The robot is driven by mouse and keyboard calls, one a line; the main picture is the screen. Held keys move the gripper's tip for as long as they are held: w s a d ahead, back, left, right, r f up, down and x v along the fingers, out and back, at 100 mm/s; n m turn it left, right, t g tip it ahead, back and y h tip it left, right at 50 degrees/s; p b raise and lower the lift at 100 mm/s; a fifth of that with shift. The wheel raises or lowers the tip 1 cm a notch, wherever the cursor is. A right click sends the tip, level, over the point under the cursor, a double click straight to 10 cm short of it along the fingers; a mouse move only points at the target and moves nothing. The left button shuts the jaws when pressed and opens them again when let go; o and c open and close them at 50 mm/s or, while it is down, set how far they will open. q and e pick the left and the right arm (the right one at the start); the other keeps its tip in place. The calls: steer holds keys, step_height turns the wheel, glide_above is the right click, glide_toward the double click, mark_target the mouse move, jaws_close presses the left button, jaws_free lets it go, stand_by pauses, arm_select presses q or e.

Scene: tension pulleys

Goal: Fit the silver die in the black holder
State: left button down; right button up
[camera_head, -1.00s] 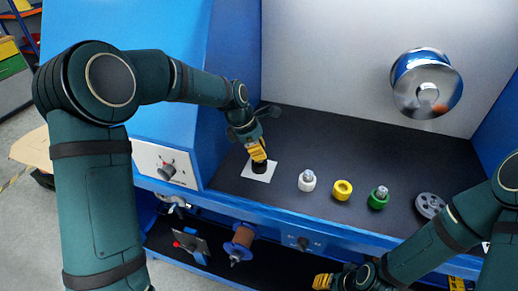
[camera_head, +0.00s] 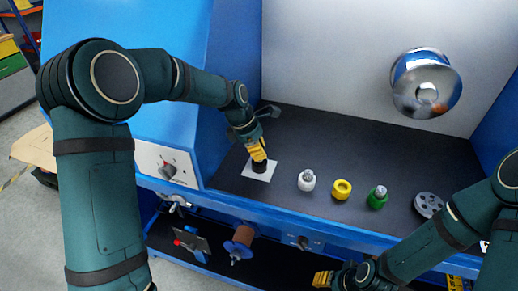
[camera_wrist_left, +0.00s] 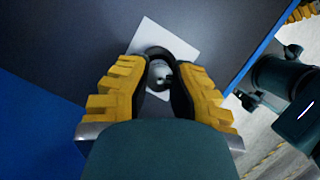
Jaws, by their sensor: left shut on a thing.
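The black holder (camera_head: 259,167) sits on a white square (camera_head: 259,172) at the left of the dark shelf. My left gripper (camera_head: 258,150) points down right over it. In the left wrist view, my left gripper (camera_wrist_left: 163,80) is shut on a small silver die (camera_wrist_left: 160,75). The die shows within the outline of the round black holder (camera_wrist_left: 158,51); how deep it sits I cannot tell, as the fingers hide part of it. My right gripper (camera_head: 322,279) is low at the front, below the shelf edge, and its jaws are not clear.
To the right on the shelf stand a white holder (camera_head: 306,182) and a green holder (camera_head: 377,198) with silver tops, a yellow ring-shaped holder (camera_head: 342,189) and a grey wheel (camera_head: 428,204). A blue side wall (camera_head: 222,130) is close to the left. A polished spool (camera_head: 428,85) is on the back wall.

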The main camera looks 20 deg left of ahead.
arm_select(q)
steer(key=shift+f, duration=0.25)
steer(key=shift+f+b, duration=0.5)
steer(key=shift+f, duration=0.35)
steer(key=shift+f, duration=0.1)
steer(key=c, duration=0.9)
jaws_free()
step_height(320, 180, up, 10)
